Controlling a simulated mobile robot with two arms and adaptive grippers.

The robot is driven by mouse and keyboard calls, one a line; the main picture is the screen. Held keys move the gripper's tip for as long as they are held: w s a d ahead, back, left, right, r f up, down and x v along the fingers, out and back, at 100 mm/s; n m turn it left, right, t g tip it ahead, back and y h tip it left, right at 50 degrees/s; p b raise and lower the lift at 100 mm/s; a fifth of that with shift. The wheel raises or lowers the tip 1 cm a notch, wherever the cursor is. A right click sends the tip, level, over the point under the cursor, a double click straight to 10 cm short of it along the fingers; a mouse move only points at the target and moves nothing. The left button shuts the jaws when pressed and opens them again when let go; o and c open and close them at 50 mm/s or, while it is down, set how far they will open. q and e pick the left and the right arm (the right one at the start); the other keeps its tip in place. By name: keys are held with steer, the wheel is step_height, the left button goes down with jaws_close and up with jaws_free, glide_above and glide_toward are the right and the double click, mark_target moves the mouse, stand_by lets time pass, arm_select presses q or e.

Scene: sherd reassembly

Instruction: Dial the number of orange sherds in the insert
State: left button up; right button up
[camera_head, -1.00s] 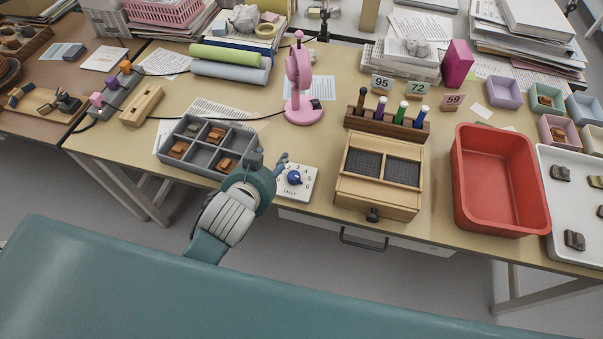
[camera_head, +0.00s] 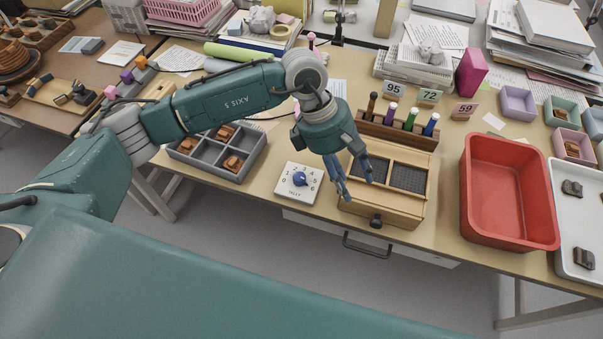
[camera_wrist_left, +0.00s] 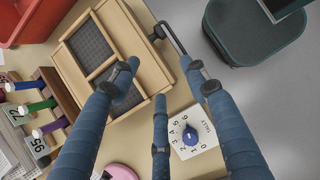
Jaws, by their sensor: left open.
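The grey divided insert (camera_head: 205,169) lies on the table left of centre, partly hidden by my left arm. Three orange-brown sherds show in it: one at the back (camera_head: 225,132), one at the left (camera_head: 187,145), one at the front right (camera_head: 233,164). The white tally dial plate (camera_head: 312,175) has a blue knob (camera_head: 299,179); I cannot tell exactly which number it points to. It also shows in the left wrist view (camera_wrist_left: 207,132). My left gripper (camera_head: 354,184) is open and empty, above the wooden box's left side, right of the dial. My right gripper is not in view.
The wooden box (camera_head: 383,207) with dark mesh panels stands right of the dial. Behind it is a rack (camera_head: 398,132) of coloured pegs. A red tray (camera_head: 508,192) and a white tray (camera_head: 570,240) lie at the right. A bare table strip runs in front of the dial.

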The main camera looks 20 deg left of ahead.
mark_target(300, 176)
arm_select(q)
steer(key=w+a+t+y, duration=0.1)
steer(key=w+a+y, duration=0.35)
steer(key=a, duration=0.85)
steer(key=shift+y, duration=0.35)
step_height(300, 176, down, 9)
steer(key=shift+s+f+p, duration=0.15)
steer(key=shift+f+p, duration=0.05)
steer(key=shift+p, duration=0.9)
steer(key=shift+f+m, duration=0.3)
steer(key=shift+f, duration=0.3)
jaws_close()
